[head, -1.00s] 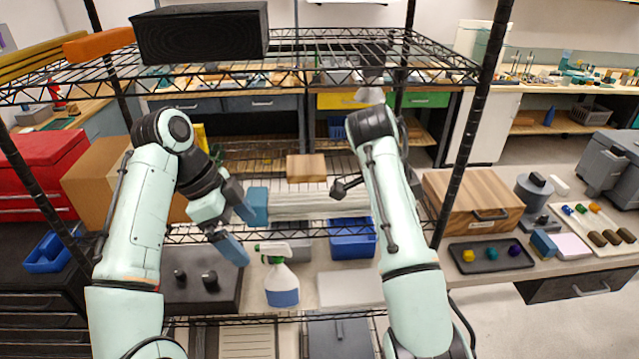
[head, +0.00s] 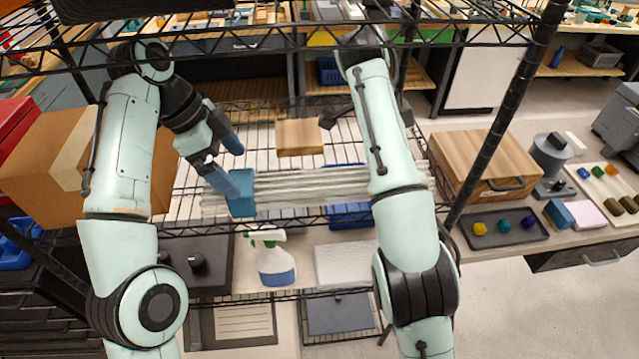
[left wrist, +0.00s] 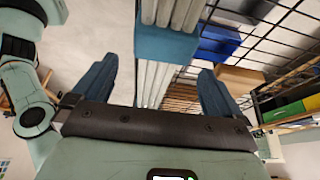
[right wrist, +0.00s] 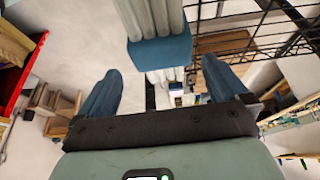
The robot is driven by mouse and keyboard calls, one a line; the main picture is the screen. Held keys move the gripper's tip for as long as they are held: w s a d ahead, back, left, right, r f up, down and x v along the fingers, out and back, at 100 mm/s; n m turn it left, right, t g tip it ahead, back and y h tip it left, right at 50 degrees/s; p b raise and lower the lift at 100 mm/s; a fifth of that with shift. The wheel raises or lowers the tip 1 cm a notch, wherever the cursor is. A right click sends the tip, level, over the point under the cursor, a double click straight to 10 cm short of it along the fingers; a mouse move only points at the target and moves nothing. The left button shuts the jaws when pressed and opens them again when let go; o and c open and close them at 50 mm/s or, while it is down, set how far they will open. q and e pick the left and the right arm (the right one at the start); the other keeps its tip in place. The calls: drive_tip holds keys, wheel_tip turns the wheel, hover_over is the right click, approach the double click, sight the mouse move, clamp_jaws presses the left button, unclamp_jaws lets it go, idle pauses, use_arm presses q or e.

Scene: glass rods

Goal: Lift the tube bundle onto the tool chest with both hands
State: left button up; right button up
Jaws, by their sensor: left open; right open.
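The tube bundle (head: 330,187), a sheaf of pale rods with a blue block (head: 240,194) round its left part, lies across the wire shelf. My left gripper (head: 232,163) is open, just left of and over the block. In the left wrist view the rods (left wrist: 153,82) and another blue block (left wrist: 167,42) show ahead of the open fingers. My right gripper is mostly hidden behind my arm in the head view. In the right wrist view its open fingers (right wrist: 163,88) face a blue block (right wrist: 159,52) on the rods. A red chest (head: 18,125), probably the tool chest, stands far left.
A cardboard box (head: 45,165) is left of the bundle, a wooden block (head: 299,136) behind it. Wire rack bars and a black post (head: 510,110) surround the arms. A spray bottle (head: 273,262) stands in front. A wooden case (head: 487,165) is at right.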

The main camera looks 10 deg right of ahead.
sight(247, 181)
use_arm(q)
drive_tip(key=shift+w+d+f, duration=0.1)
drive_tip(key=shift+w+f, duration=0.15)
drive_tip(key=shift+f, duration=0.15)
use_arm(e)
drive_tip(key=shift+w+d+f, duration=0.2)
drive_tip(key=shift+d+f, duration=0.25)
drive_tip(key=shift+f, duration=0.1)
use_arm(q)
drive_tip(key=shift+d+f, duration=0.2)
drive_tip(key=shift+f, duration=0.15)
use_arm(e)
drive_tip(key=shift+d+f, duration=0.1)
drive_tip(key=shift+f, duration=0.25)
use_arm(q)
drive_tip(key=shift+s+d+f, duration=0.1)
drive_tip(key=shift+d+f, duration=0.05)
drive_tip(key=shift+f, duration=0.3)
use_arm(e)
drive_tip(key=shift+f, duration=0.25)
use_arm(q)
drive_tip(key=shift+x, duration=2.5)
use_arm(e)
drive_tip(key=shift+x, duration=2.45)
use_arm(q)
drive_tip(key=shift+r, duration=0.1)
drive_tip(key=c, duration=1.8)
use_arm(e)
drive_tip(key=c, duration=1.8)
